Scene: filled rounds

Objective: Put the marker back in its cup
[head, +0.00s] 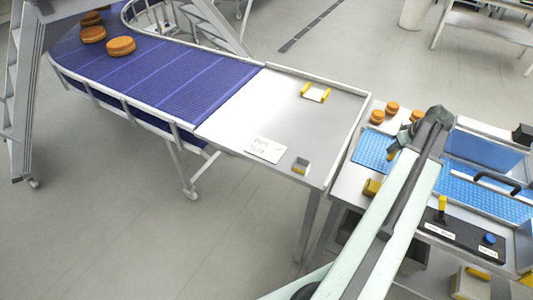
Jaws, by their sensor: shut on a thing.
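My arm reaches up from the bottom edge to the right-hand bench. My gripper (392,154) shows only as a small dark and yellow piece at the arm's left side, over the blue mat. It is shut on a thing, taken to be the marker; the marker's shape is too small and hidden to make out. A small open grey holder with a yellow edge (300,166) stands near the front right corner of the grey table, apart from my gripper to its left. It looks like the cup, but I cannot be sure. A white lettered card (265,149) lies left of it.
A blue conveyor (180,75) carrying orange-brown rounds (121,46) joins the grey table (245,110). A yellow-ended white holder (315,93) sits at the table's back. The right bench has a blue mat (372,150), more rounds (392,108) and a black control panel (462,238).

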